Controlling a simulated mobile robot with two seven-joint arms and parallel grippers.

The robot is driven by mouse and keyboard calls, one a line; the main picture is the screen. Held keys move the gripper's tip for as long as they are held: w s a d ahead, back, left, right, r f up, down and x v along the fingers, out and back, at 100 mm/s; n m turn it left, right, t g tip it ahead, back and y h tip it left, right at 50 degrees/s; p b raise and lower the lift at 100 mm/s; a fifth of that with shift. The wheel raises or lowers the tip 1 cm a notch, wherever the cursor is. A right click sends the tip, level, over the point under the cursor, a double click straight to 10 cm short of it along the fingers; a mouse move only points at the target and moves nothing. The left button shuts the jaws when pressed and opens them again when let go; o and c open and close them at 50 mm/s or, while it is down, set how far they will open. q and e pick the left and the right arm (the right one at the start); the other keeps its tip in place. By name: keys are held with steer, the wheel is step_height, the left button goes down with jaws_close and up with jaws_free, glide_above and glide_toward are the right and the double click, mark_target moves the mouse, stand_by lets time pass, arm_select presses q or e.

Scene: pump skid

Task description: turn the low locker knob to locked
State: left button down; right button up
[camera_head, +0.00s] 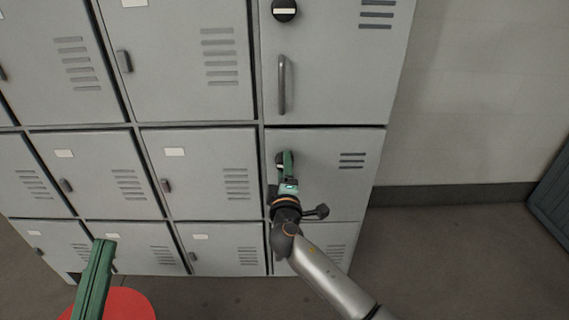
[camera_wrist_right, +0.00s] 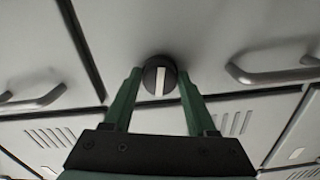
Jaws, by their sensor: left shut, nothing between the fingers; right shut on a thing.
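The low locker knob (camera_head: 279,160) is a dark round knob on the middle-row door at the right end of the lockers, mostly hidden behind my gripper in the head view. In the right wrist view the knob (camera_wrist_right: 159,76) shows its white bar, running nearly upright in the picture. My right gripper (camera_head: 287,157) is shut on the knob, one green finger on each side of it in the right wrist view (camera_wrist_right: 159,88). My left gripper (camera_head: 104,245) is shut and empty at the lower left, away from the lockers' right column.
An upper locker door (camera_head: 335,60) has its own dark knob (camera_head: 284,10) with a level white bar, and a bar handle (camera_head: 282,85). A red round thing (camera_head: 125,303) is at the lower left. The floor (camera_head: 450,260) right of the lockers is clear.

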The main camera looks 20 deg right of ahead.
steer(key=shift+n+p, duration=0.4)
steer(key=shift+n, duration=0.7)
arm_select(q)
step_height(320, 180, down, 7)
steer(key=w+n+g+y, duration=0.2)
steer(key=y, duration=0.1)
steer(key=shift+w+a+n+y, duration=0.3)
steer(key=shift+w, duration=0.1)
arm_select(e)
steer(key=shift+n, duration=0.3)
steer(key=o, duration=1.4)
steer(key=shift+c, duration=0.2)
